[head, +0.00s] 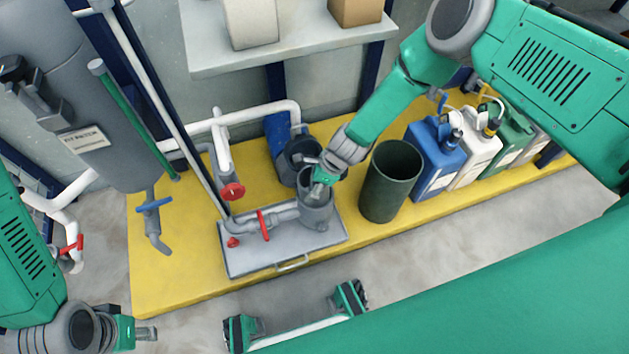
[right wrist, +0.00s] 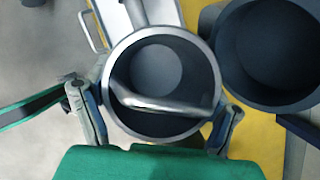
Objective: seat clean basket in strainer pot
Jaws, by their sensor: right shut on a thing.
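The grey strainer pot (head: 316,215) stands on a metal tray at the end of a pipe. My right gripper (head: 323,178) is down over its mouth. In the right wrist view, the fingers of my right gripper (right wrist: 157,112) lie on either side of a round grey rim and a metal bar handle (right wrist: 165,103). I take the handle as the basket's. Below it is a dark round interior with a lighter bottom. I cannot tell basket wall from pot wall, nor how deep the basket sits. My left gripper (head: 146,334) is at the lower left, far from the pot; its jaw opening is unclear.
A dark round container (head: 303,150) stands close behind the pot. A dark green bin (head: 390,182) stands right of it, then blue (head: 437,160) and white (head: 475,160) jugs. Red valve handles (head: 263,224) rise by the pipe on the tray (head: 245,262). The yellow platform's front left is clear.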

